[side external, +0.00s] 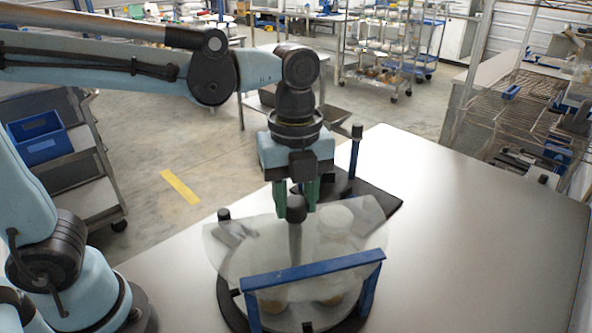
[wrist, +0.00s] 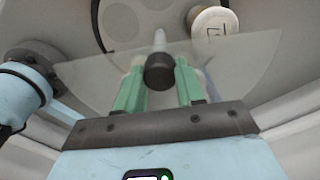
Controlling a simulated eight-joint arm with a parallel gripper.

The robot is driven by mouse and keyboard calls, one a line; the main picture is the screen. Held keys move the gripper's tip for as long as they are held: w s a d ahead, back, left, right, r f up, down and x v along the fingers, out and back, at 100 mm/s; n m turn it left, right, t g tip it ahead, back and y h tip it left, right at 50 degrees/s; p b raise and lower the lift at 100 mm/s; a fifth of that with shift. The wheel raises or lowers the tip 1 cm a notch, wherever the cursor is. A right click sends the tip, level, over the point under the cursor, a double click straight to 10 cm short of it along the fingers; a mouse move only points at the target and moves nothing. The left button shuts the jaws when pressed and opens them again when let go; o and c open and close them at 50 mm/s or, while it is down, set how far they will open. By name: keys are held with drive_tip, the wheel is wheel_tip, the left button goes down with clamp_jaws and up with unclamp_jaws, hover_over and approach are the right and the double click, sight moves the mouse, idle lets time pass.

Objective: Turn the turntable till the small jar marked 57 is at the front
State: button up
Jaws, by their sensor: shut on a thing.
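My gripper (side external: 297,204), with green fingers, points down over the turntable and is shut on a dark knob (side external: 296,210) on a pale post. The wrist view shows the knob (wrist: 160,72) between the fingers. The turntable's dark round base (side external: 232,308) shows below a clear curved sheet. Lower brownish jar parts (side external: 271,301) show behind the blue bar. I cannot tell which jar is 57.
A blue bar on legs (side external: 312,270) stands across the front of the turntable. A dark plate with a blue post (side external: 355,152) is behind it. Dark caps (side external: 224,214) stick up near the sheet. The grey table (side external: 480,220) is clear on the right.

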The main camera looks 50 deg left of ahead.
drive_tip(key=n, duration=1)
drive_tip(key=shift+n, duration=0.4)
drive_tip(key=n, duration=0.3)
drive_tip(key=shift+n, duration=0.4)
drive_tip(key=o, duration=0.7)
drive_tip(key=shift+o, duration=0.2)
drive_tip(key=shift+r, duration=3.55)
